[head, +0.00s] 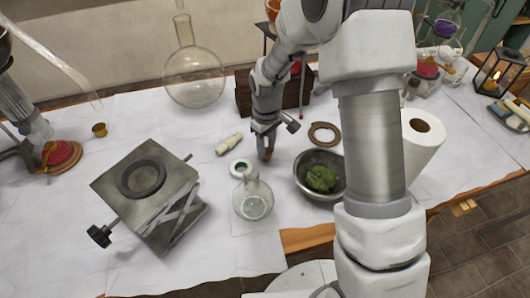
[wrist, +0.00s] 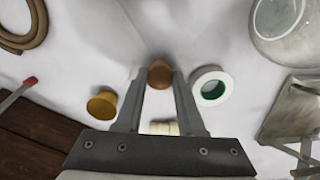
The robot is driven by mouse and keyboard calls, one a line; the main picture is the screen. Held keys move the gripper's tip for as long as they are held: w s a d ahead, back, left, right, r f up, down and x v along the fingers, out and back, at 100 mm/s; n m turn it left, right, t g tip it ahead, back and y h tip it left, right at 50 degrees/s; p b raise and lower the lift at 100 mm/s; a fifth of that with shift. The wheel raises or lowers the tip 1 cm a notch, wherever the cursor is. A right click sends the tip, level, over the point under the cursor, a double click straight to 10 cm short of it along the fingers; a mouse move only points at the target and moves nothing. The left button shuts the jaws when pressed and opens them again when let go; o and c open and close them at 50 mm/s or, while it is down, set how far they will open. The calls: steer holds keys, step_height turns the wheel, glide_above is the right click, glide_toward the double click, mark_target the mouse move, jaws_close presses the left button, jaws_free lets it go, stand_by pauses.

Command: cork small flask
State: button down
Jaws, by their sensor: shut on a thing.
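My gripper (head: 266,148) is shut on a small brown cork (wrist: 160,75), which sits between the fingertips in the wrist view. The cork shows as a brown spot under the fingers in the head view (head: 267,156). I cannot tell whether it touches the table. The small flask (head: 252,201), clear round glass with a short neck, stands upright on the white cloth, nearer the front and slightly left of my gripper. Its round glass body also shows at the upper right of the wrist view (wrist: 286,22).
A white and green ring (head: 240,168) lies just behind the flask. A metal bowl with green stuff (head: 319,179) stands right of it, a lab jack (head: 148,185) left. An orange-yellow piece (wrist: 102,104) lies near my fingers. A pale cylinder (head: 229,144) and brown ring (head: 324,134) lie nearby.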

mark_target(267, 151)
steer(key=shift+r+p, duration=1)
steer(key=shift+r, duration=0.55)
